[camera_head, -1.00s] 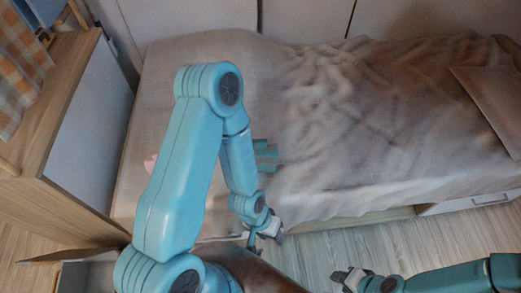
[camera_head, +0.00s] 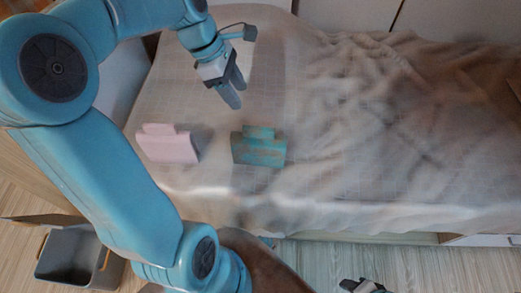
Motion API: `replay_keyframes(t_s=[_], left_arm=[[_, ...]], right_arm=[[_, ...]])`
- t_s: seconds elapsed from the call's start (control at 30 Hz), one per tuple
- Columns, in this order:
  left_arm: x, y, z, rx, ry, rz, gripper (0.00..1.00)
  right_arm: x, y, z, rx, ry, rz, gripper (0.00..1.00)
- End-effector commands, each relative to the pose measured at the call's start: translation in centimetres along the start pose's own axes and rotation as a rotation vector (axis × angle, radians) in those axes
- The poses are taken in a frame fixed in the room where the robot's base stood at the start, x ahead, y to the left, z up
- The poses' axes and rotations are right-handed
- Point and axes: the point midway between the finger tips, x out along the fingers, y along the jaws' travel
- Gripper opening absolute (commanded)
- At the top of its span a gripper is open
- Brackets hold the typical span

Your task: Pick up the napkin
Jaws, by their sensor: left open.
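Two folded, flat-looking items with a raised tab at the back lie on the bed: a pink one (camera_head: 168,148) on the left and a teal one (camera_head: 259,150) to its right. I cannot tell for sure which is the napkin. My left gripper (camera_head: 234,95) is open and empty above the bed, fingers pointing down, behind and slightly left of the teal item and apart from both. My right gripper (camera_head: 358,285) shows only partly at the bottom edge, over the floor; its jaw state is unclear.
The bed (camera_head: 400,130) has a rumpled cover on its right side and a smoother left side. A grey open bin (camera_head: 72,262) with handles stands on the floor at lower left. Wooden floor (camera_head: 310,258) lies in front of the bed.

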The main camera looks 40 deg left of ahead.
Motion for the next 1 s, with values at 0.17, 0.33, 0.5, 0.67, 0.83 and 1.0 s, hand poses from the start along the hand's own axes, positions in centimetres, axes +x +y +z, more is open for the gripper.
replay_keyframes(t_s=[0.17,0.33,0.5,0.67,0.83,1.0], left_arm=[[1.2,0.1,-0.4,-0.021,-0.001,0.018,0.51],[5.5,0.2,-0.3,-0.019,-0.001,0.016,0.51],[8.9,0.5,-0.1,-0.018,-0.001,0.017,0.51],[10.3,0.6,0.0,-0.017,-0.001,0.019,0.51],[12.4,0.6,-0.2,-0.016,-0.001,0.018,0.51],[15.0,0.7,-0.3,-0.016,-0.001,0.019,0.51]], right_arm=[[0.9,0.3,0.0,0.000,0.000,0.000,0.43],[2.0,0.7,-0.1,0.000,0.001,0.000,0.43],[2.7,1.0,-0.1,0.000,0.001,0.000,0.43],[2.9,1.1,-0.1,0.000,0.000,0.000,0.43],[3.8,1.4,-0.1,0.000,0.000,0.000,0.43],[4.5,1.6,-0.1,0.000,0.000,0.000,0.43]])
